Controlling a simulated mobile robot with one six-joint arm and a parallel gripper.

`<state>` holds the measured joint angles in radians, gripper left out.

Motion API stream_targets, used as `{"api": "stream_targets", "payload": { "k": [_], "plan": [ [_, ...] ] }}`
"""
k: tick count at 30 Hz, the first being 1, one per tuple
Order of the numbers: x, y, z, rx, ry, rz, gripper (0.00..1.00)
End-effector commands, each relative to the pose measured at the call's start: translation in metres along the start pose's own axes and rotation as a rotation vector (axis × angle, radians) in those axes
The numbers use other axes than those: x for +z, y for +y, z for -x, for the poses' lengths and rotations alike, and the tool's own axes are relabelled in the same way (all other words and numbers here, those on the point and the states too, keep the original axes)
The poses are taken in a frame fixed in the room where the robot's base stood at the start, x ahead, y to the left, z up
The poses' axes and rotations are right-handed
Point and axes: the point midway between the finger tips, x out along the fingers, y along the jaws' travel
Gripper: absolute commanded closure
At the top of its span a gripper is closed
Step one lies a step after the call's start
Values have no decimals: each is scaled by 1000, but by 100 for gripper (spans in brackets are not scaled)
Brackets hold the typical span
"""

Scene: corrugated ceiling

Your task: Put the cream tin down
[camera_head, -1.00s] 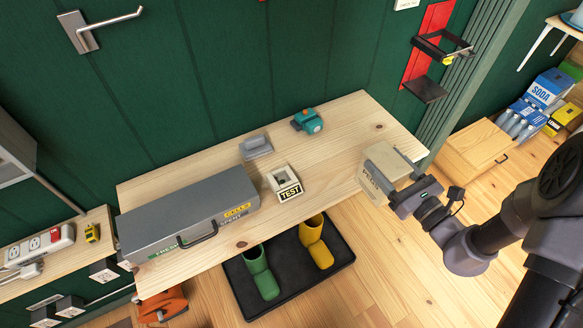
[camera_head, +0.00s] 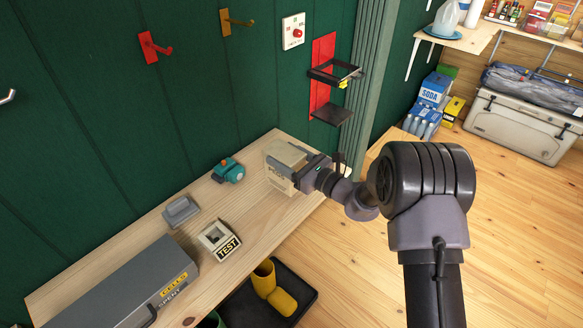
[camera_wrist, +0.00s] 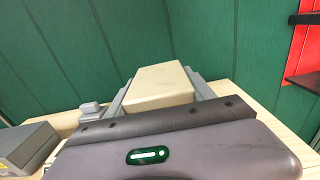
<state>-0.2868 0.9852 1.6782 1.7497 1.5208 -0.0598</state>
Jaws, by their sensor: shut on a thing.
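The cream tin (camera_head: 284,160) is a cream box with lettering on its front, at the right end of the wooden bench (camera_head: 262,228). My gripper (camera_head: 290,163) is shut on it, with one grey finger along each side. In the wrist view the cream tin (camera_wrist: 158,84) sits between the two fingers (camera_wrist: 160,92), its top face showing. The tin looks upright. I cannot tell whether its base touches the bench top.
On the bench are a teal device (camera_head: 228,171), a grey block (camera_head: 181,211), a small TEST box (camera_head: 219,240) and a long grey case (camera_head: 125,290). Bare bench lies left of the tin.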

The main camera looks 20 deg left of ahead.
Motion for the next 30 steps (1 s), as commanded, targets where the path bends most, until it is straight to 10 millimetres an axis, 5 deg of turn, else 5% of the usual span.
{"api": "stream_targets", "payload": {
  "k": [9, 19, 20, 21, 23, 30],
  "plan": [
    [-34, -3, -6, -1, -4, 1, 100],
    [-36, -3, -6, -1, -4, 2, 100],
    [-38, -3, -6, 0, 0, 1, 36],
    [-37, -3, -6, 0, 0, 1, 29],
    [-37, -3, -6, 0, 0, 1, 17],
    [-37, -3, -6, 0, 0, 1, 17]
  ]
}}
